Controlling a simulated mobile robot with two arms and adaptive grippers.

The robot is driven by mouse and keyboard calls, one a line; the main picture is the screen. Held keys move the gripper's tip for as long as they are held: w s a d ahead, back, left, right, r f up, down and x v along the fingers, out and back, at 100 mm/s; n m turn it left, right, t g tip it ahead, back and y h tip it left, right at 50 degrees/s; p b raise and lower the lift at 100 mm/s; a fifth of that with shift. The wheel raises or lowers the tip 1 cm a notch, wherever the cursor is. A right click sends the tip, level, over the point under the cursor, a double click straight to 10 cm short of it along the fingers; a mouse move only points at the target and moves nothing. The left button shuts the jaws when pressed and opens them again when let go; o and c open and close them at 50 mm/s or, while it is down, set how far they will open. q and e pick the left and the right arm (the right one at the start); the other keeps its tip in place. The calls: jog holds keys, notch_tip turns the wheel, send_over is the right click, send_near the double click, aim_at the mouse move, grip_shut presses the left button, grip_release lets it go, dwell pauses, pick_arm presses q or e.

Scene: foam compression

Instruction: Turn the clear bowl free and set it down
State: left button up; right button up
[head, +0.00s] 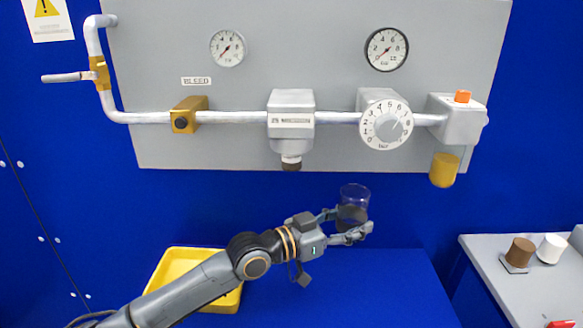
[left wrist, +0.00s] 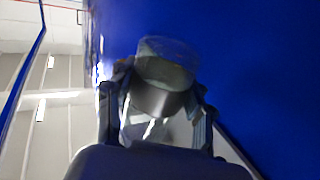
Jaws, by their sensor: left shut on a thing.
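The clear bowl (head: 354,195) is a small see-through cup, held upright in the air below the grey panel. My left gripper (head: 354,224) is shut on it, with one finger on each side. In the left wrist view the clear bowl (left wrist: 166,62) sits between the fingers of my left gripper (left wrist: 160,100), with a darker grey band in its lower part. The bowl is apart from the filter body (head: 291,125) on the pipe, whose underside shows a dark, bare fitting (head: 291,163). My right gripper is not in view.
A yellow tray (head: 176,262) stands at the lower left, partly behind my left arm. A blue surface (head: 380,285) in the middle is clear. A grey side table (head: 500,275) at right bears a brown cylinder (head: 520,251) and a white one (head: 552,248).

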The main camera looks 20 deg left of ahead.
pick_arm(q)
jog(key=shift+d+r+p, duration=0.15)
jog(key=shift+d+p, duration=0.55)
jog(key=shift+d, duration=0.35)
jog(key=d+p, duration=0.3)
jog(key=d, duration=0.6)
jog(key=shift+w+p, duration=0.35)
jog(key=shift+p, duration=0.05)
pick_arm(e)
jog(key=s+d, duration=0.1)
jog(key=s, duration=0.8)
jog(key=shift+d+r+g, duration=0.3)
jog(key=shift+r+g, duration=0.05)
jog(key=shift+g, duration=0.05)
pick_arm(q)
jog(key=shift+f, duration=0.2)
